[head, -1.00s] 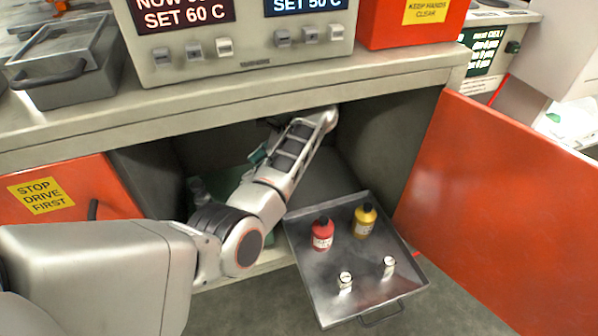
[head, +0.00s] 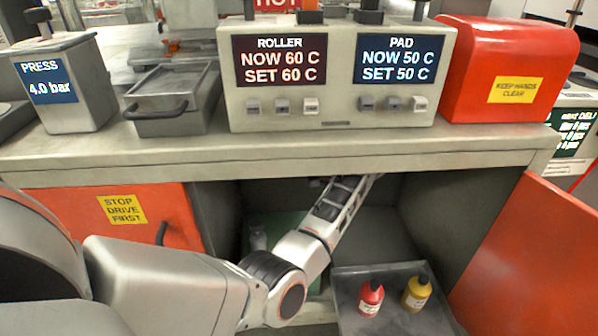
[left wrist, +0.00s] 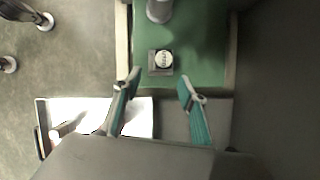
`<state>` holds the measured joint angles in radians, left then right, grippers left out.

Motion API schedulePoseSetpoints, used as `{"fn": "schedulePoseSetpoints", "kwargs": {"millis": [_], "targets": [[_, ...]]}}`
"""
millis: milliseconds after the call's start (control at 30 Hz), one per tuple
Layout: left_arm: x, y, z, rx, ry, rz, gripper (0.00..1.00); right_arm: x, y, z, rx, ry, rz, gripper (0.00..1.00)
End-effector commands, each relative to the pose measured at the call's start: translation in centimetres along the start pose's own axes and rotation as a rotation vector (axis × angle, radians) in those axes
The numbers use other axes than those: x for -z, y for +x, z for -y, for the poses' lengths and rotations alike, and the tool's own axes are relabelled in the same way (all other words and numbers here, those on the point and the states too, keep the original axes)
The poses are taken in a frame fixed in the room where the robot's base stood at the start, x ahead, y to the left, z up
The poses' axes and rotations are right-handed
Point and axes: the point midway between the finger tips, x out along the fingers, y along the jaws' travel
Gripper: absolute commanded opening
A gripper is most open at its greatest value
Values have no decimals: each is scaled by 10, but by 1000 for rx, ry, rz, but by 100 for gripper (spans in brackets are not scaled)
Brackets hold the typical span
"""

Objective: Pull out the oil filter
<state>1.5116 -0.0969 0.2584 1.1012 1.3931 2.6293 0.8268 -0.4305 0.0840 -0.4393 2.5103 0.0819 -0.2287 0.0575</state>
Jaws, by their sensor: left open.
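My left arm reaches into the open cabinet under the counter, and the head view hides its gripper there. In the left wrist view my left gripper (left wrist: 156,90) is open, with two teal fingers apart and nothing between them. Just beyond the fingertips is a small dark square block with a round, pale, lettered cap (left wrist: 163,59). A grey cylinder (left wrist: 160,10) stands farther off at the top edge, partly cut off. Both are over a green surface (left wrist: 205,55). I cannot tell which is the oil filter. A greyish item (head: 258,238) shows inside the cabinet. My right gripper is not in view.
A grey tray (head: 347,308) with a red bottle (head: 370,298) and a yellow bottle (head: 416,294) juts from the cabinet's right side. The orange door (head: 530,265) stands open at right. The counter edge (head: 300,160) lies above my arm.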

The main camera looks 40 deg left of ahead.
Motion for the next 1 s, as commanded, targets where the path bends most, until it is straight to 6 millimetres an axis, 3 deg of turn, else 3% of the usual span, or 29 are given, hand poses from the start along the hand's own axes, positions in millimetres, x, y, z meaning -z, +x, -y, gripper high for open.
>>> {"fn": "schedulePoseSetpoints", "kwargs": {"millis": [167,233,400,767,800,933,1000], "targets": [[-29,9,1,4,-3,-2,42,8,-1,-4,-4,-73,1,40],[-28,27,-1,-4,2,6,42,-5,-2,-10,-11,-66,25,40],[-27,43,-2,-5,3,6,42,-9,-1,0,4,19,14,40],[-27,43,0,-1,1,0,42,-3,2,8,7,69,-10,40],[-27,43,0,-1,1,0,39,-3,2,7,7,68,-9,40],[-27,43,0,-1,1,1,5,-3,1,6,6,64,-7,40],[-27,43,0,0,1,1,0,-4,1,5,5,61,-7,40]]}}
